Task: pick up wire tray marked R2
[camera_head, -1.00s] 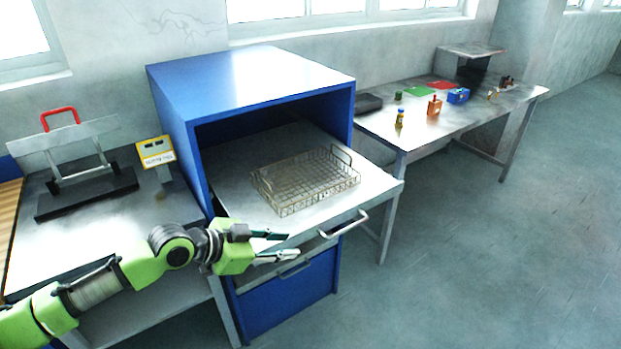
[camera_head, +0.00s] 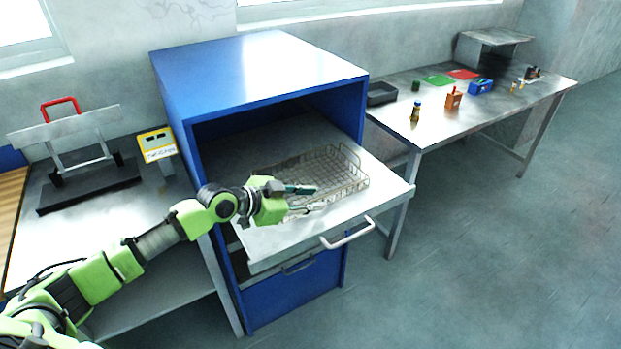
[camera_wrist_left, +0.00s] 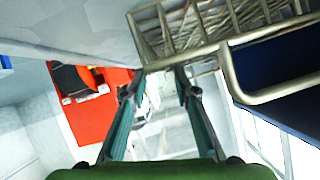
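A wire tray (camera_head: 335,170) of thin metal mesh sits on the pulled-out shelf of the blue cabinet. No R2 marking can be read on it. My left gripper (camera_head: 318,197) is over the shelf at the tray's front-left side, its fingers apart and nothing between them. It covers part of the tray's near side in the head view. In the left wrist view, the tray's wires and a bent handle (camera_wrist_left: 262,98) show at the upper right, beyond the open left fingers (camera_wrist_left: 154,84). Whether the fingers touch the tray cannot be told. My right gripper is not in view.
The blue cabinet (camera_head: 255,72) has a roof and side walls around the shelf (camera_head: 285,238), which has a front handle (camera_head: 347,234). A left bench holds a stand with a red handle (camera_head: 60,108) and a yellow sign (camera_head: 157,145). A right table (camera_head: 440,128) holds small items.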

